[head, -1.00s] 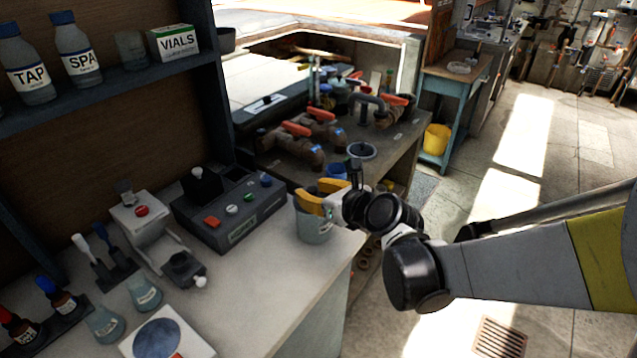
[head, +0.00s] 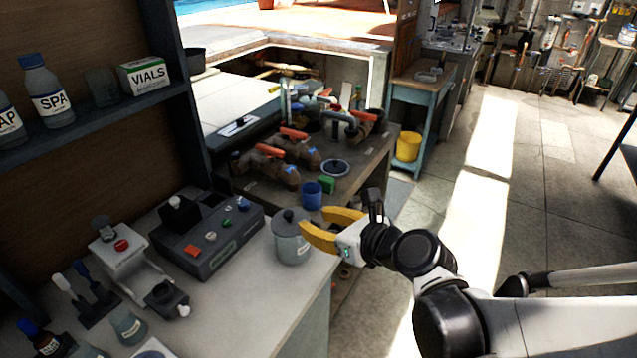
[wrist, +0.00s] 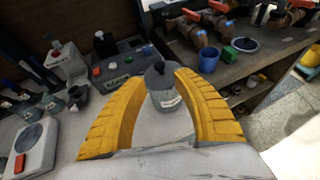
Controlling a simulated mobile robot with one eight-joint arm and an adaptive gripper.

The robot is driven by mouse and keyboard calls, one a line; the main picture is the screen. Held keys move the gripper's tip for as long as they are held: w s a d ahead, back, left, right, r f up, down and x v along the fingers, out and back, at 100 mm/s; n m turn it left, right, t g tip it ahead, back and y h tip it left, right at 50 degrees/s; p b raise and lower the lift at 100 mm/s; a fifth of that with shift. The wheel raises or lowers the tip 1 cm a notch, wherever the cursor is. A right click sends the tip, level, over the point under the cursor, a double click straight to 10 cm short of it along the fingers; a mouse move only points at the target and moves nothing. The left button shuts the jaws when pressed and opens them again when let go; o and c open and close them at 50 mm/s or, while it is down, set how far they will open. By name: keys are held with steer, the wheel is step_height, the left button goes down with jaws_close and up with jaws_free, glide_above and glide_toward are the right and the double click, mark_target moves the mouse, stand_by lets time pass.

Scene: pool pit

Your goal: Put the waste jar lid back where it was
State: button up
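The waste jar (head: 291,246) is a grey jar with a pale label, upright near the counter's right edge. Its dark grey lid (head: 287,217) with a black knob sits on top of the jar and looks level. In the wrist view the lid (wrist: 160,76) and the labelled jar (wrist: 168,101) show between and beyond the yellow fingers. My gripper (head: 316,220) is open and empty, just right of the jar at about lid height. Whether a finger touches the jar is unclear in the head view.
A dark control box (head: 209,232) stands left of the jar. A blue cup (head: 312,196), a green block (head: 327,185) and a dark round piece with a knob (head: 335,169) are on the workbench behind. Open floor lies to the right.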

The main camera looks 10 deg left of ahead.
steer(key=s+d+n+g+h, duration=0.1)
steer(key=s+d+n+h, duration=0.4)
steer(key=d+n, duration=0.8)
steer(key=s+d+n+h, duration=0.5)
steer(key=s+d+n, duration=0.3)
steer(key=d+n, duration=0.5)
steer(key=shift+s+d+r+g, duration=0.15)
steer(key=shift+d+r+g, duration=0.1)
steer(key=shift+d+g, duration=0.15)
